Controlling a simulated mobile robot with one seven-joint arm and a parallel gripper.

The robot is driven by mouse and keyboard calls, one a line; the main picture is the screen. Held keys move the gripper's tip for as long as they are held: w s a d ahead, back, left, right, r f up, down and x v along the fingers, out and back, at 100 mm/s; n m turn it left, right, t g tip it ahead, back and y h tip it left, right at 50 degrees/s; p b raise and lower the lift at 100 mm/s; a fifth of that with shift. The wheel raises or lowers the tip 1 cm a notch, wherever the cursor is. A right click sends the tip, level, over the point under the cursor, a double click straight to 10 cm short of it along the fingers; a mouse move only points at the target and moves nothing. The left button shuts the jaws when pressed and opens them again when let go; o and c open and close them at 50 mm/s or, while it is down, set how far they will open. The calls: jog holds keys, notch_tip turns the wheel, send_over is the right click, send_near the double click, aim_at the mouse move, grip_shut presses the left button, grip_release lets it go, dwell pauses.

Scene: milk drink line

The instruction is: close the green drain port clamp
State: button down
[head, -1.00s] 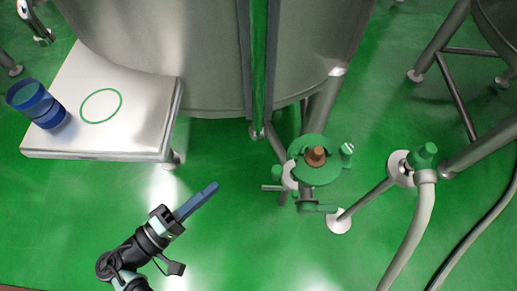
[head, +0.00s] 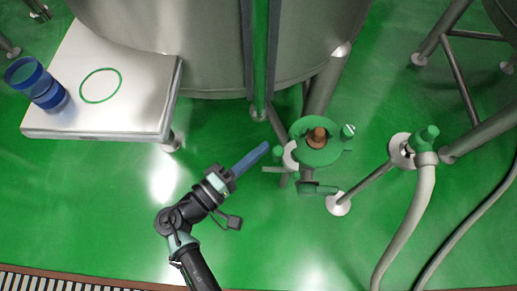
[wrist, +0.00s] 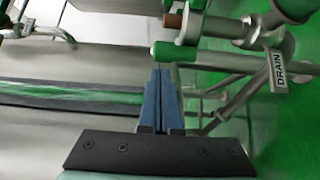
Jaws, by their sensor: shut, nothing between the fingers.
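The green drain port clamp (head: 318,152) sits on the drain port below the big steel tank, with a brown plug (head: 317,136) in its middle. In the wrist view the clamp (wrist: 227,28) is at the top right, with a green-tipped handle (wrist: 172,50) reaching left, close ahead of the fingertips. A tag reading DRAIN (wrist: 278,70) hangs to its right. My gripper (head: 262,148) is shut and empty, its blue fingers left of the clamp. In the wrist view my gripper (wrist: 160,72) shows its two fingers together. I cannot tell whether the handle touches them.
A steel table (head: 135,110) with a green ring mark and a blue jar (head: 36,84) stands at the left. A second green-topped fitting (head: 428,134) with a hose (head: 408,225) is at the right. Tank legs and pipes surround the port. Green floor in front is clear.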

jog(key=shift+s+d, duration=0.1)
dwell(0.4)
jog(key=shift+s+d+n+t+y, duration=0.2)
jog(key=shift+s+n+t+y, duration=0.1)
jog(key=shift+y, duration=0.1)
